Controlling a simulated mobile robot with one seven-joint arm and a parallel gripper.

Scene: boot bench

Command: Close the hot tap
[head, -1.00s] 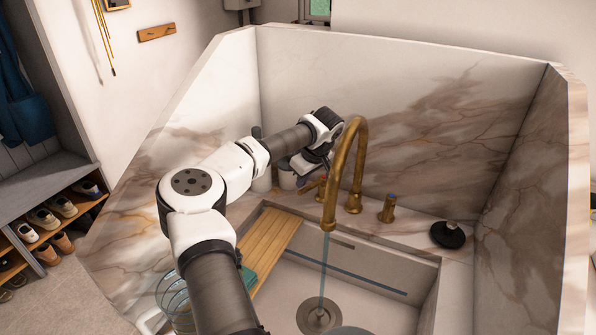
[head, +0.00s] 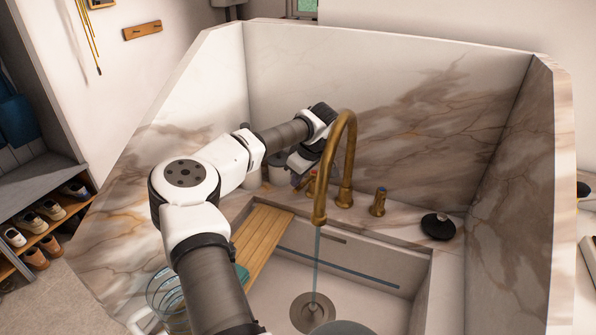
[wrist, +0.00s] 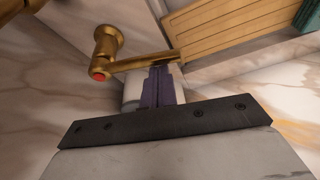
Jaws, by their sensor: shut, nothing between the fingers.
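The hot tap (wrist: 108,45) is a brass post with a red dot and a lever pointing right in the wrist view. In the head view the hot tap (head: 312,182) stands left of the curved brass spout (head: 348,150), partly hidden by my gripper. A thin stream of water (head: 316,265) runs from the spout into the sink. My gripper (wrist: 159,72) has its purple fingers shut and empty, with the tips right at the lever's edge; I cannot tell whether they touch it. In the head view my gripper is mostly hidden behind the wrist.
The other brass tap (head: 379,202), with a blue mark, stands right of the spout. A black plunger-like object (head: 438,226) is on the right ledge. A wooden board (head: 262,235) lies across the sink's left side. Marble walls (head: 390,120) enclose the back and sides.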

